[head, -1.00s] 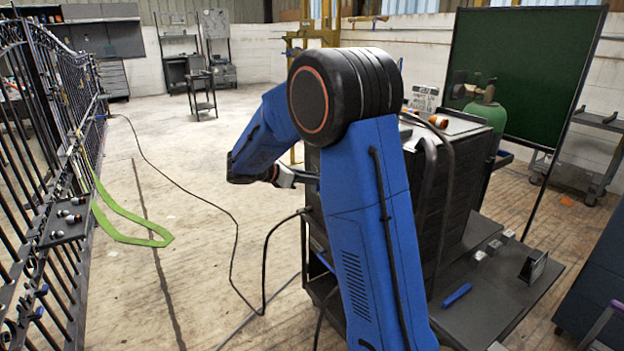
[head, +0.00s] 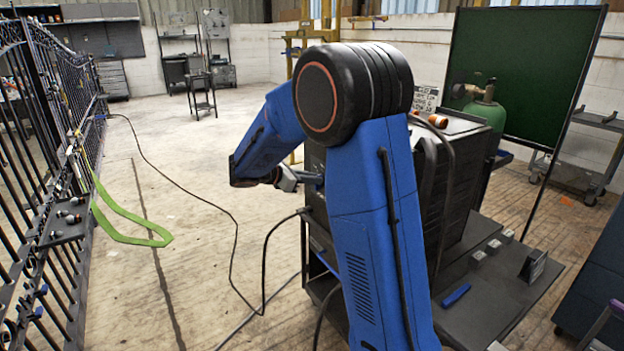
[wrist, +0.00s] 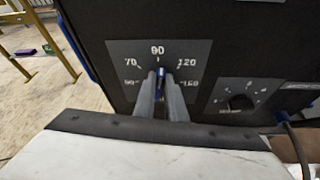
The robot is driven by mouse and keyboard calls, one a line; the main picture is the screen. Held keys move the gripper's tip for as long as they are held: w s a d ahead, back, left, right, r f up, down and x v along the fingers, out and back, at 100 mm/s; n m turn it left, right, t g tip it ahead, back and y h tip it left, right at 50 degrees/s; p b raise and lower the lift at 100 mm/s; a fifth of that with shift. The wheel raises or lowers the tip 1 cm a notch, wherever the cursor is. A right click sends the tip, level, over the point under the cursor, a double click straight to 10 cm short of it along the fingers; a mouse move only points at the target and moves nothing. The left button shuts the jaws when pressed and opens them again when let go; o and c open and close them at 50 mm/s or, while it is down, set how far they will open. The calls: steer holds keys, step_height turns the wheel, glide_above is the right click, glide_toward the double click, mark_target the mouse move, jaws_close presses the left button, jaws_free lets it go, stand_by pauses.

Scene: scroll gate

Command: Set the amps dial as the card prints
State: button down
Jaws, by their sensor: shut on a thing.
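The amps dial's scale plate (wrist: 196,52) is on the dark front of the machine in the wrist view. It reads 70, 90 and 120, with a blurred lower number at left and what looks like 160 at right. My gripper (wrist: 160,84) is shut on the dial's knob (wrist: 160,71), most of which the fingers hide. The visible tip of the knob points up, about at 90. In the head view my gripper (head: 312,180) is at the machine's left face. The white printed card (head: 423,99) stands on top of the machine; its text is too small to read surely.
A second, smaller dial (wrist: 240,101) and a plugged cable (wrist: 291,135) are right of the scale plate. A green gas cylinder (head: 484,106) stands behind the machine. A black gate (head: 45,150) runs along the left. Cables cross the open floor (head: 200,240).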

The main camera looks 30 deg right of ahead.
mark_target(315, 189)
steer(key=m+t, duration=0.2)
steer(key=m, duration=0.1)
steer(key=s+f+m+t+h, duration=0.1)
steer(key=m, duration=0.3)
steer(key=s+f+m+t+h, duration=0.1)
steer(key=m+t, duration=0.1)
steer(key=m, duration=0.1)
steer(key=shift+s+f+m+t, duration=0.1)
steer(key=shift+f+m+t, duration=0.05)
steer(key=shift+m+t, duration=0.15)
steer(key=shift+f+m+t+h, duration=0.2)
steer(key=shift+m+h, duration=0.2)
steer(key=shift+m, duration=0.45)
steer(key=shift+f+m+t+h, duration=0.15)
steer(key=shift+m+h, duration=0.25)
steer(key=shift+m, duration=0.45)
steer(key=shift+f, duration=0.1)
steer(key=c, duration=1.8)
jaws_free()
steer(key=shift+a, duration=0.1)
